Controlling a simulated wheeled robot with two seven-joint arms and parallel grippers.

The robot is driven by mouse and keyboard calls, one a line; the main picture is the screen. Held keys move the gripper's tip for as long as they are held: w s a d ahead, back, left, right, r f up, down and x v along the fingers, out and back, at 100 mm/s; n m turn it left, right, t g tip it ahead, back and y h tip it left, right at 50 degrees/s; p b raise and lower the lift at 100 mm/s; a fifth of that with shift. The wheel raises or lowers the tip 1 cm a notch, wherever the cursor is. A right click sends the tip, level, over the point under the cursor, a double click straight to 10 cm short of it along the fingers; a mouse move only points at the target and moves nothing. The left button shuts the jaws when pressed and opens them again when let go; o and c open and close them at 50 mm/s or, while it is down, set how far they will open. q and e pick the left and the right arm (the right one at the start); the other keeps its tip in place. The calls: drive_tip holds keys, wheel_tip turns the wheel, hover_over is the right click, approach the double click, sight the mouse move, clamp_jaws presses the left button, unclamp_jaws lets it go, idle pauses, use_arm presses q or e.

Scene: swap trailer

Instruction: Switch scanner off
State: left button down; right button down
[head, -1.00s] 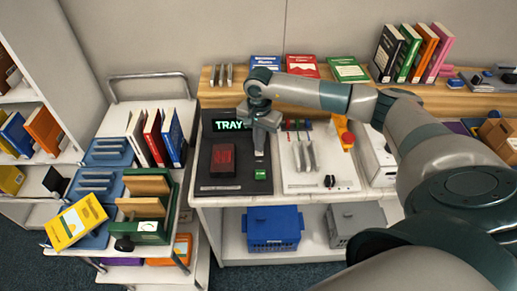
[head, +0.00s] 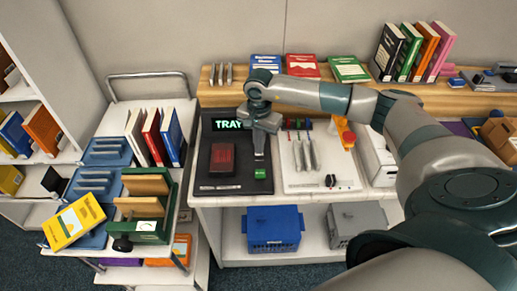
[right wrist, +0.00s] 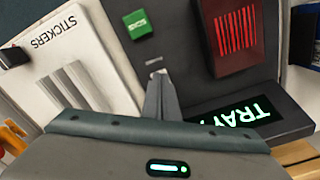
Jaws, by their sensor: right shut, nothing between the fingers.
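The scanner is a dark panel (head: 212,183) on the white counter, with a lit display reading TRAY (head: 228,125), a red window (head: 222,158) and a green button (head: 261,173). In the right wrist view the red window (right wrist: 236,38) shows bright stripes, and the green button (right wrist: 138,24) is clear of my fingers. My right gripper (head: 260,156) is shut and empty, pointing down over the panel's right part. In the right wrist view its fingertips (right wrist: 159,78) are close to a small pale switch-like part (right wrist: 154,61); contact cannot be told. My left gripper is out of view.
A white stickers board (head: 318,181) with upright grey dividers stands right of the scanner. Left is a cart with a green box (head: 150,231) and a yellow book (head: 75,222). Books lie on the wooden shelf (head: 235,93) behind. A blue crate (head: 273,230) sits below.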

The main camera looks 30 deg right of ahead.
drive_tip(key=shift+f, duration=0.2)
drive_tip(key=shift+r, duration=0.8)
drive_tip(key=shift+r+p, duration=1.05)
drive_tip(key=shift+r, duration=1.65)
